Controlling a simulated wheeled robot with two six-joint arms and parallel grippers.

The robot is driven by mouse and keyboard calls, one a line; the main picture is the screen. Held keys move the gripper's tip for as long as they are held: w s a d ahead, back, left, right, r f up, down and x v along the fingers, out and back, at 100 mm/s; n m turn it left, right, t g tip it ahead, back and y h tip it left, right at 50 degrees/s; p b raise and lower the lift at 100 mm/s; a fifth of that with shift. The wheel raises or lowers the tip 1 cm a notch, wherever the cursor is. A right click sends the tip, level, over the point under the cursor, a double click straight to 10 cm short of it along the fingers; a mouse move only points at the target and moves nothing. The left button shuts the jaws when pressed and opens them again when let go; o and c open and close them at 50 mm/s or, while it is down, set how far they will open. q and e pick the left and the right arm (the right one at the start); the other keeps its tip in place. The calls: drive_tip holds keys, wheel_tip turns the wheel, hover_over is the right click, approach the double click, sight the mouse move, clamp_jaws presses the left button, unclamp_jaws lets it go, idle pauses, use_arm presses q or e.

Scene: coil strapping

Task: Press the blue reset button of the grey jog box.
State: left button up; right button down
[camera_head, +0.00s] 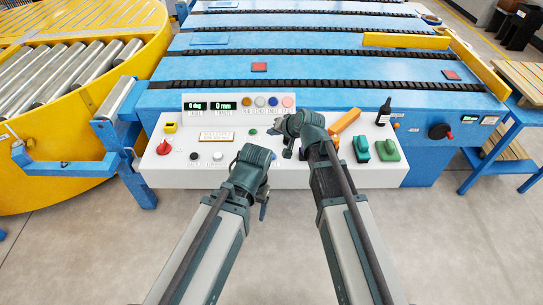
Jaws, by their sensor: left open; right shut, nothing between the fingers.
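A pale grey-white control console (170,182) stands along the front of the blue machine. Its raised back panel carries two green displays and a row of round lamps or buttons, with a blue one (273,101) between a white and a pink one. I cannot make out a separate grey jog box; part of the console is hidden behind my grippers. My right gripper (282,131) is shut and empty over the middle of the console, below the blue button in the picture and apart from it. My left gripper (254,164) is open, lower and further left, over the console's front.
A red knob (164,147) and a yellow block (170,127) are at the console's left. A yellow roller turntable (90,120) stands left. The floor in front is clear.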

sight(273, 158)
drive_tip(key=shift+f+b, duration=4.15)
drive_tip(key=shift+f, duration=0.2)
drive_tip(key=shift+f, duration=0.1)
drive_tip(key=shift+f+b, duration=0.3)
drive_tip(key=shift+b, duration=0.1)
drive_tip(key=shift+f+b, duration=0.45)
drive_tip(key=shift+b, duration=0.05)
drive_tip(key=shift+r, duration=0.1)
drive_tip(key=shift+r+p, duration=0.8)
drive_tip(key=shift+p, duration=0.15)
drive_tip(key=shift+r, duration=0.1)
wheel_tip(273, 158, up, 5)
drive_tip(key=p, duration=0.5)
